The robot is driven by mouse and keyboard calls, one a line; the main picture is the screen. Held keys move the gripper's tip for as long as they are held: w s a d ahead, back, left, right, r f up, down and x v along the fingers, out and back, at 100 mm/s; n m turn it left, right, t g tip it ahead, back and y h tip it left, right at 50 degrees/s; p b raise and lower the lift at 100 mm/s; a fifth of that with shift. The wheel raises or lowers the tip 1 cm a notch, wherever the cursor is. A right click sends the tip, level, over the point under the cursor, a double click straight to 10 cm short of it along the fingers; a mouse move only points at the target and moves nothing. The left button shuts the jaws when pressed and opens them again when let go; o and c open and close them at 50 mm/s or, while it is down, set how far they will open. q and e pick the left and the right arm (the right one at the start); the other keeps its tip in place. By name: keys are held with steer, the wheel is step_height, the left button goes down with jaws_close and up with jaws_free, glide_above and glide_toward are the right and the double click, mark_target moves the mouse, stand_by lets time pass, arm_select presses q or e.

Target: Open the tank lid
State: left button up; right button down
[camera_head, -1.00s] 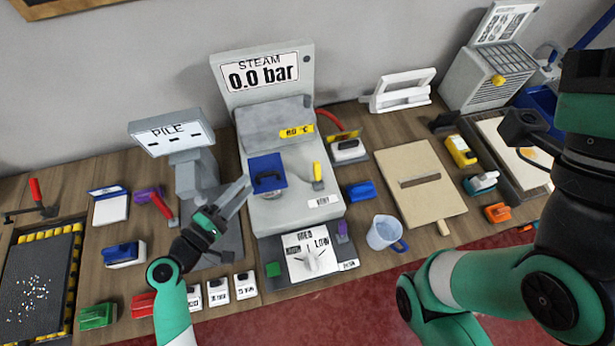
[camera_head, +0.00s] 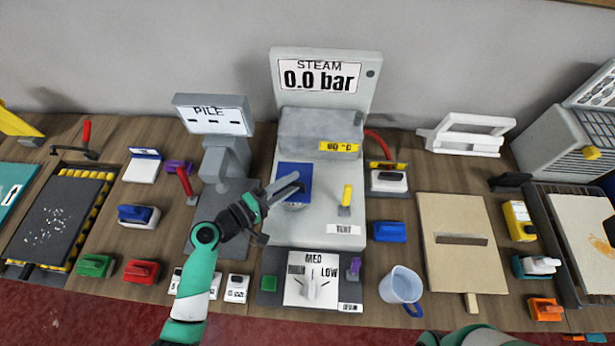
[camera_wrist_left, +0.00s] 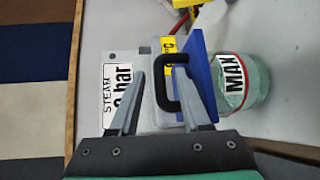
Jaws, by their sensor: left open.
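The blue tank lid (camera_head: 291,171) lies at the middle of the grey steam unit. In the left wrist view the lid (camera_wrist_left: 200,85) shows at a steep angle, with its black loop handle (camera_wrist_left: 162,88) on the near side. The greenish clear tank (camera_wrist_left: 251,82), marked MAX, is on the lid's other side; I cannot tell if there is a gap between them. My left gripper (camera_head: 291,188) is open at the lid, and its fingers (camera_wrist_left: 166,84) stand on either side of the handle. In the head view they hide the handle. My right gripper is out of view.
The steam unit's display panel (camera_head: 322,77) reads 0.0 bar and rises behind the lid. A yellow-handled lever (camera_head: 346,196) stands right of the lid. A dial plate (camera_head: 311,280) is in front. The PILE stand (camera_head: 222,150) is left; a measuring jug (camera_head: 400,286) is front right.

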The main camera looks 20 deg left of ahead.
arm_select(q)
steer(key=shift+w+d+f, duration=0.1)
steer(key=shift+w+d, duration=0.2)
steer(key=shift+w, duration=0.1)
steer(key=shift+s+a, duration=0.1)
steer(key=shift+c, duration=0.2)
jaws_close()
stand_by(0.9)
